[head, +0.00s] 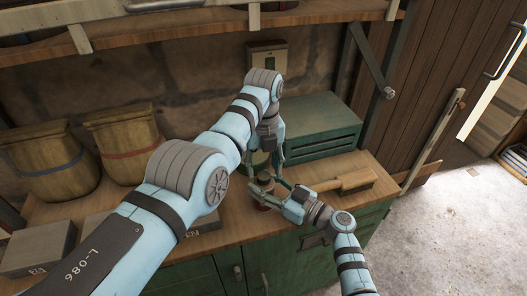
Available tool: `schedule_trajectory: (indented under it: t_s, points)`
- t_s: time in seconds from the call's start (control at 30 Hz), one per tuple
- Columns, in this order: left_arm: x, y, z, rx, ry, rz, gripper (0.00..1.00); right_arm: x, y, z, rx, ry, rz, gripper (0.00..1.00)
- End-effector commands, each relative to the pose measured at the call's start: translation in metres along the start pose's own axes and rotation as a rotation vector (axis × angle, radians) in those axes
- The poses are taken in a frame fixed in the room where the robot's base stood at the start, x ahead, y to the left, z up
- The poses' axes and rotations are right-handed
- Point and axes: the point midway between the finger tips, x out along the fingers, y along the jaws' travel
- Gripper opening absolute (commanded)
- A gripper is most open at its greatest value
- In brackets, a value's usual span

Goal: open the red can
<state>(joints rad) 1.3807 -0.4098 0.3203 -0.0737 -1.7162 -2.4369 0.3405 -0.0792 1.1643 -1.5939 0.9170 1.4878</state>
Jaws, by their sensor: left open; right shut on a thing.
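The red can (264,201) is small in the head view and stands at the front of the wooden workbench, largely covered by my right gripper. Its top looks dark. My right gripper (268,194) comes in from the right and is shut on the can's side. My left gripper (263,162) points down just above and behind the can, with its fingers spread. It looks empty and apart from the can's top, though the exact gap is hard to tell.
A green metal box (318,126) stands behind the grippers. A wooden-handled brush (345,183) lies on the workbench (234,236) to the right. Two banded sacks (125,142) and grey blocks (38,249) are at the left. A shelf (190,27) runs above.

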Motion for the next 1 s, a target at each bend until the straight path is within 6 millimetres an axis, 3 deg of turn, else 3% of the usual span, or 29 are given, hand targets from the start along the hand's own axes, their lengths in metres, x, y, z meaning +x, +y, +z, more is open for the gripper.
schedule_trajectory:
  t_s: [0.13,0.37,0.67,0.77,0.87,1.0]
  points:
    - [0.017,0.0,0.0,-0.001,0.0,0.001,0.46,-0.001,-0.001,0.004,0.002,-0.008,-0.001,0.0]
    - [0.02,0.0,0.0,-0.002,-0.002,0.0,0.46,-0.001,-0.001,0.004,0.002,-0.009,-0.001,0.0]
    - [0.02,0.0,0.0,-0.002,-0.002,0.0,0.01,-0.001,-0.001,0.005,0.002,-0.009,-0.001,0.0]
    - [0.02,0.0,0.0,-0.008,-0.002,0.0,0.0,-0.001,-0.001,0.005,0.002,-0.01,-0.001,0.0]
    - [0.019,0.0,0.0,-0.113,-0.002,-0.001,0.0,-0.001,-0.001,0.005,0.002,-0.01,-0.001,0.0]
    - [0.019,0.001,0.0,-0.566,-0.002,-0.001,0.0,-0.001,-0.001,0.005,0.002,-0.01,-0.001,0.0]
